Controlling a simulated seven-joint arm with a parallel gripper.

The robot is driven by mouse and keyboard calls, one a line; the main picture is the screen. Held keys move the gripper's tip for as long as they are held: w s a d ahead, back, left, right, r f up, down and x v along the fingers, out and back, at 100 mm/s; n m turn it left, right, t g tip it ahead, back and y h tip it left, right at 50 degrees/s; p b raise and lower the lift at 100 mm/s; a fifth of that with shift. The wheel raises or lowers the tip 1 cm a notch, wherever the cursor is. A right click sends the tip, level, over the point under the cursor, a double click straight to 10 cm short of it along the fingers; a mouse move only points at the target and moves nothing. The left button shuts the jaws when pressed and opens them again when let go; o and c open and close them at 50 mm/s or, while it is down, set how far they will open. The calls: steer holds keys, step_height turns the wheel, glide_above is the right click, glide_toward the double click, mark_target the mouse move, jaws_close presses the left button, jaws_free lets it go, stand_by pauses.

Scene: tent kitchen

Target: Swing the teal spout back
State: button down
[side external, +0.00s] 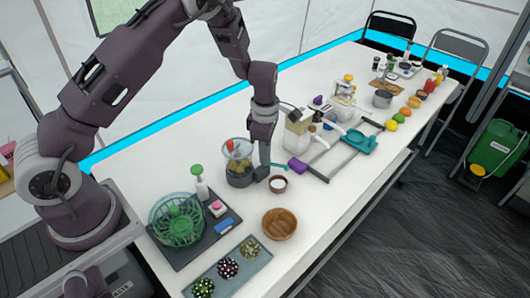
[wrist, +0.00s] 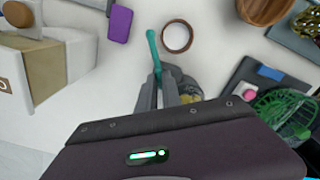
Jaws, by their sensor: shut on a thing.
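The teal spout (wrist: 152,50) is a thin bar. In the wrist view it runs up from between my fingertips towards a small bowl. In the side view a short stretch of the spout (side external: 279,166) shows just right of my gripper (side external: 262,173). My gripper (wrist: 162,80) is shut on the spout, low over the table. The machine with a clear jar and dark base (side external: 239,178) stands directly left of my gripper in the side view. In the wrist view it is mostly hidden behind my fingers, and where the spout joins it is hidden.
A small brown bowl with white contents (side external: 278,184) sits close to the spout. A wooden bowl (side external: 279,223) is nearer the front edge. A cream box (side external: 297,138) and purple block (side external: 298,166) stand to the right. A green basket (side external: 178,220) is front left.

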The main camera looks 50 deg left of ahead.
steer(key=n, duration=0.5)
steer(key=shift+w, duration=0.1)
steer(key=n, duration=0.6)
steer(key=shift+n, duration=0.3)
stand_by(0.3)
steer(key=c, duration=1.8)
jaws_free()
steer(key=shift+r, duration=0.15)
step_height(320, 180, up, 7)
steer(key=shift+f, duration=0.1)
